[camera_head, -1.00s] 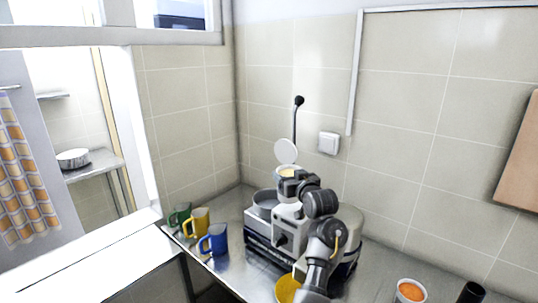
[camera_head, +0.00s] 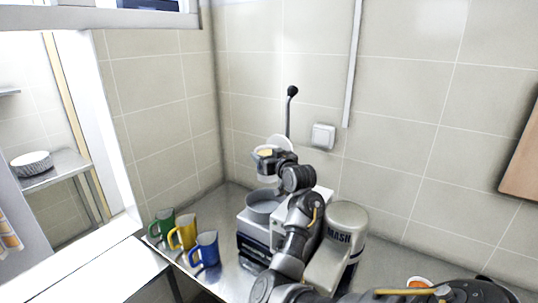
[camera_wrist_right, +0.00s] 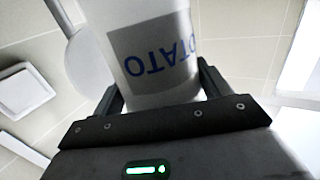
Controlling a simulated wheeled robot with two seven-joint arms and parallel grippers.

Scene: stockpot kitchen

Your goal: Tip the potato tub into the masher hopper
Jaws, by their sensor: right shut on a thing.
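The potato tub (camera_head: 263,153) is held in my right gripper (camera_head: 272,162), above the machine on the counter. Tan contents show at its top in the head view. In the right wrist view the white tub (camera_wrist_right: 150,60) stands between the two fingers, its dark-lettered label upside down in the picture. A grey open bowl (camera_head: 262,205) sits on the white and dark machine below the tub. A grey canister marked MASH (camera_head: 345,228) stands to its right. I cannot tell clearly which part is the masher hopper. My left gripper is not in view.
A white disc (camera_head: 279,143) and a black-knobbed lever (camera_head: 291,92) are close behind the tub. Green (camera_head: 161,224), yellow (camera_head: 184,231) and blue (camera_head: 205,248) jugs stand at left. An orange-filled cup (camera_head: 418,282) is partly hidden by my arm at lower right.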

